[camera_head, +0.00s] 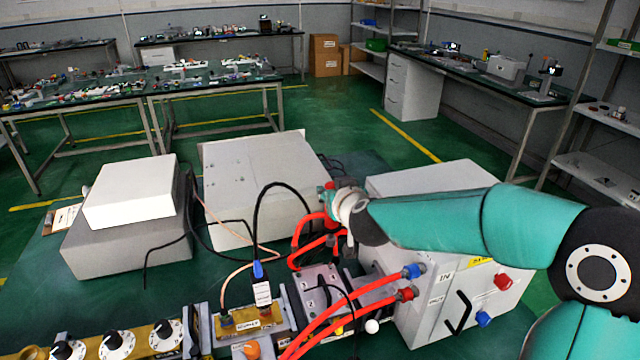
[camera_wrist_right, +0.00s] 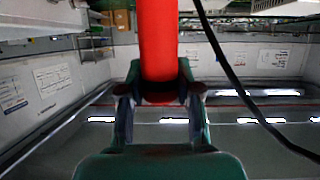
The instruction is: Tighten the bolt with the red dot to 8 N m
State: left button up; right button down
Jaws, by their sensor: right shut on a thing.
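My right gripper (camera_head: 332,205) is at the end of the teal arm that comes in from the right, above the bent red tubing (camera_head: 299,235) in the middle of the bench. In the right wrist view, my right gripper (camera_wrist_right: 160,103) is shut on a thick red tube-like thing (camera_wrist_right: 159,45) standing between its fingers. Whether this is part of the red tubing or a separate tool, I cannot tell. A grey block (camera_head: 318,283) with small number labels sits just below the gripper. The bolt with the red dot cannot be made out. My left gripper is not in view.
A white box (camera_head: 455,300) with red and blue fittings stands right of the block. Red hoses (camera_head: 345,318) cross in front. Black cables (camera_head: 258,205) arch at the left. Large white-grey boxes (camera_head: 250,185) stand behind. A dial panel (camera_head: 118,345) lies front left.

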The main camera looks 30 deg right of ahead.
jog(key=shift+d+r, duration=0.1)
jog(key=shift+d, duration=0.05)
dwell(0.3)
jog(key=shift+a, duration=0.2)
jog(key=shift+s+a, duration=0.1)
jog(key=shift+s, duration=0.15)
jog(key=shift+w, duration=0.1)
dwell(0.5)
jog(key=shift+f, duration=0.25)
